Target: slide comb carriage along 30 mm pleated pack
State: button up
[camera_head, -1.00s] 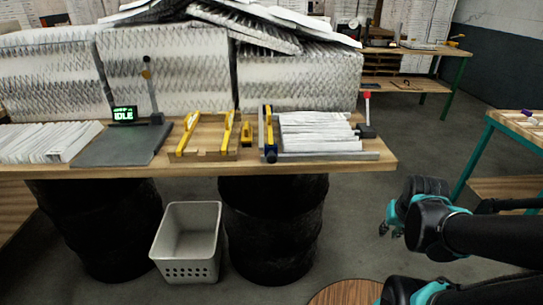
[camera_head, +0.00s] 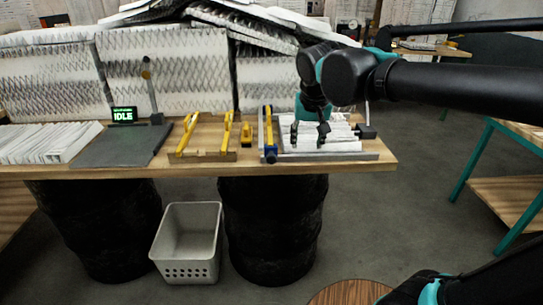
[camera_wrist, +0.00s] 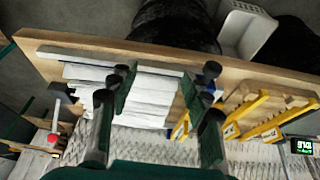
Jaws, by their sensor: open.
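The white pleated pack (camera_head: 340,143) lies in a grey-railed fixture (camera_head: 345,157) on the bench. The comb carriage (camera_head: 268,128), a yellow bar with blue ends, stands across the fixture at the pack's left end. My gripper (camera_head: 309,140) is open, fingers pointing down over the pack, right of the carriage and apart from it in the head view. In the wrist view the pack (camera_wrist: 150,98) shows between my gripper's fingers (camera_wrist: 157,88), and the carriage's yellow bar (camera_wrist: 181,127) shows beside the right finger. That finger partly hides the carriage. Contact with the pack cannot be told.
A yellow-railed wooden frame (camera_head: 232,156) and a small yellow block (camera_head: 247,133) stand left of the fixture. Further left are a dark plate (camera_head: 115,150) and an IDLE display (camera_head: 123,115). A black clamp (camera_head: 368,132) sits right. Pleated stacks (camera_head: 165,75) rise behind.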

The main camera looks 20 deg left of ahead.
send_near(271, 156)
jog(key=shift+n, duration=0.4)
jog(key=x, duration=0.9)
jog(key=shift+w+f, duration=0.15)
jog(key=shift+f, duration=0.2)
grip_shut()
